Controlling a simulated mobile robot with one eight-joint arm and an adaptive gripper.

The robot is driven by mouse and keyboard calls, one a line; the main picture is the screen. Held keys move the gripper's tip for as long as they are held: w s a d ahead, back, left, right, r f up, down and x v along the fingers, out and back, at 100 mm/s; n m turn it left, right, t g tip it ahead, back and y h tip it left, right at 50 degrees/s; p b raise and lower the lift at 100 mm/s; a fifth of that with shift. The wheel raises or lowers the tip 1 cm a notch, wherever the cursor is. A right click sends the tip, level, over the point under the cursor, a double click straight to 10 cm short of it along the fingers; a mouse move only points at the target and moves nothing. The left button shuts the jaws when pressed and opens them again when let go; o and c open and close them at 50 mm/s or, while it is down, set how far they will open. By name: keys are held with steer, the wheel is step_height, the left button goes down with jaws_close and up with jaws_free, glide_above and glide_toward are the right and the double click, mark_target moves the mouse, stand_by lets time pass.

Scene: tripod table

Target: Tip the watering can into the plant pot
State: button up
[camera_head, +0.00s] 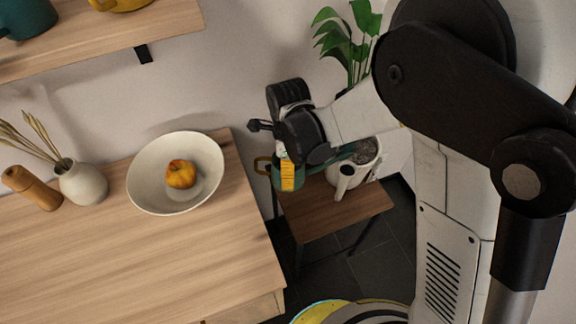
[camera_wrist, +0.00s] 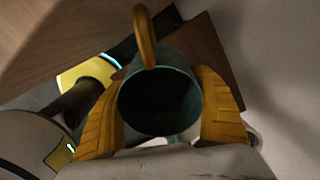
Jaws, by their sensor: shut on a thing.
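The watering can is a dark green cylinder (camera_head: 275,178) with a wooden loop handle. My gripper (camera_head: 288,176) is shut around its body. In the wrist view, the can's (camera_wrist: 158,100) dark open top sits between the yellow fingers (camera_wrist: 165,115), with the handle at the top of the picture. In the head view, a narrow green spout reaches right towards a white plant pot (camera_head: 369,170) with dark soil. The spout tip is close to the pot; whether they touch, and whether anything pours, I cannot tell. My gripper partly hides the can.
The pot stands on a small wooden table (camera_head: 320,205) with dark legs. Green leaves (camera_head: 348,42) rise behind my arm.

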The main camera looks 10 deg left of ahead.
steer(key=shift+f+b, duration=1.05)
steer(key=shift+f, duration=0.65)
steer(key=shift+a+r+y, duration=0.3)
steer(key=shift+r+y, duration=0.3)
steer(key=shift+r, duration=0.3)
steer(key=shift+r, duration=0.15)
steer(key=shift+s+a+r+y+p, duration=0.1)
steer(key=shift+a+r+y+p, duration=0.15)
steer(key=shift+r+y+p, duration=0.45)
steer(key=shift+r+g, duration=0.25)
steer(key=shift+g, duration=0.05)
steer(key=shift+a+r+y, duration=0.1)
steer(key=shift+r+y, duration=0.2)
steer(key=shift+r, duration=0.15)
steer(key=shift+r, duration=0.15)
steer(key=shift+a+r+y, duration=0.1)
steer(key=shift+r+y, duration=0.3)
steer(key=shift+r, duration=0.05)
